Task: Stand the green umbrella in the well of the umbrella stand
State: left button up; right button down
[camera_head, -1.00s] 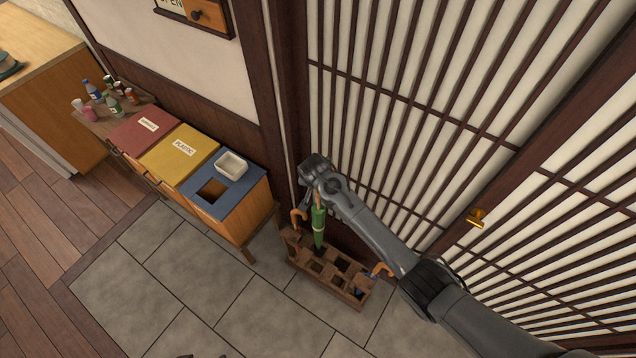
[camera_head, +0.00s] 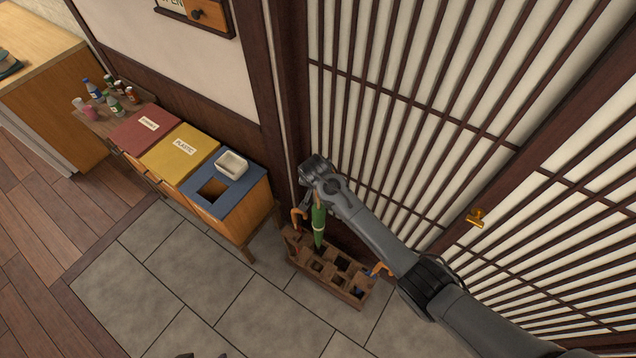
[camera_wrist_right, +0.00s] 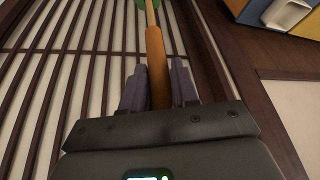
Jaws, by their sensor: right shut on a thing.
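The green umbrella (camera_head: 318,225) hangs point down from my right gripper (camera_head: 313,192), over the wooden umbrella stand (camera_head: 326,289). In the right wrist view my right gripper (camera_wrist_right: 160,85) is shut on its orange-brown handle (camera_wrist_right: 158,62), with a bit of green canopy (camera_wrist_right: 147,5) at the top edge. The umbrella's lower tip meets the stand's back row of wells in the picture; I cannot tell whether it is inside a well. Another umbrella's curved handle (camera_head: 298,214) shows at the stand's left end, and one more handle (camera_head: 382,270) at its right end.
A slatted screen wall (camera_head: 400,110) stands close behind the stand and my right arm. A bin cabinet with red, yellow and blue tops (camera_head: 228,204) stands to the left, with a white dish (camera_head: 232,163) on it. Grey floor tiles (camera_head: 190,255) lie clear in front.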

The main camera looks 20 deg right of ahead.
jog(key=shift+f, duration=0.15)
jog(key=shift+f+b, duration=0.3)
jog(key=shift+f, duration=0.4)
dwell(0.6)
jog(key=shift+f+b, duration=0.45)
jog(key=shift+b, duration=0.05)
jog(key=b, duration=0.3)
send_over(318, 206)
jog(key=shift+f, duration=2.25)
jog(key=shift+f+b, duration=2.3)
jog(key=shift+f, duration=0.75)
jog(key=shift+f+b, duration=0.7)
jog(key=shift+f, duration=0.25)
